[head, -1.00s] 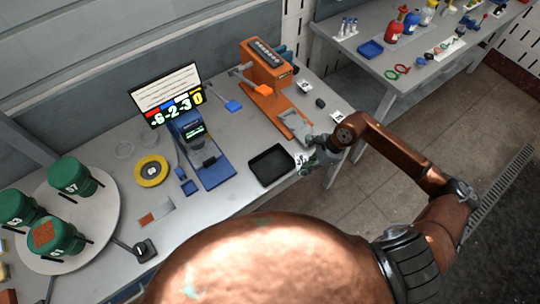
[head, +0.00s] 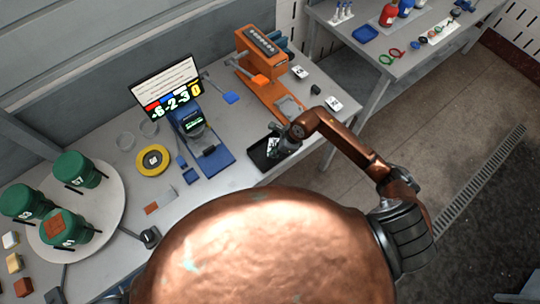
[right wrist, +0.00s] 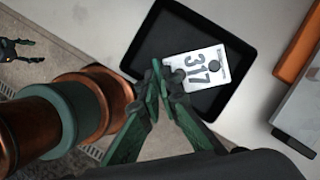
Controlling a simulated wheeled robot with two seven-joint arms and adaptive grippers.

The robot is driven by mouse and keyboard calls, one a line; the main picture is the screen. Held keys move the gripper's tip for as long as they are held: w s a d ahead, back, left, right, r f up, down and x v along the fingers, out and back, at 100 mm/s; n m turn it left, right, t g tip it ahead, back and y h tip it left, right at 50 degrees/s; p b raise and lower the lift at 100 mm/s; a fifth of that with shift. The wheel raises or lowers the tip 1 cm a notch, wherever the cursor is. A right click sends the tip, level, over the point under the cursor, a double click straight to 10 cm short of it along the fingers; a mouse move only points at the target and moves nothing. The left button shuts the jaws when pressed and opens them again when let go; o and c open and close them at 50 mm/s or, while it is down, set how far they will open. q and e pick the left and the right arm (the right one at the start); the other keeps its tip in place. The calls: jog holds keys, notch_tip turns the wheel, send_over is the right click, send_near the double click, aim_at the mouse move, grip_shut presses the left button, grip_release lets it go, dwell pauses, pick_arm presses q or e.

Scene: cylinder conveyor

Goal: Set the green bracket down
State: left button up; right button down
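My right gripper (head: 281,143) is over the black tray (head: 254,161). In the right wrist view its green fingers (right wrist: 163,78) are close together at the near edge of a white plate marked 317 (right wrist: 207,66), with dark round spots on it. The plate is over or in the tray (right wrist: 150,40) and appears pinched by the fingertips; I cannot tell whether it touches the tray floor. It also shows in the head view (head: 273,146). I cannot make out a separate green bracket. A dark gripper (right wrist: 22,48), apparently my left one, is spread over the floor.
An orange machine (head: 262,55) stands behind the tray. Two white numbered plates (head: 299,72) (head: 333,103) and a small black block (head: 315,89) lie right of it. A blue stand (head: 212,160) is left of the tray. Green drums (head: 75,170) stand on a round plate.

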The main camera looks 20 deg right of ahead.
jog(key=shift+w+a+f, duration=0.25)
jog(key=shift+a+f, duration=0.3)
jog(key=shift+f, duration=0.1)
jog(key=x, duration=0.1)
jog(key=p+x, duration=0.1)
jog(key=shift+s+f, duration=0.1)
jog(key=shift+f, duration=0.35)
jog(key=shift+d+f+p, duration=0.1)
jog(key=shift+f+p, duration=0.25)
jog(key=shift+f, duration=0.15)
jog(key=shift+f, duration=0.15)
jog(key=c, duration=2.6)
grip_release()
jog(key=shift+o, duration=0.9)
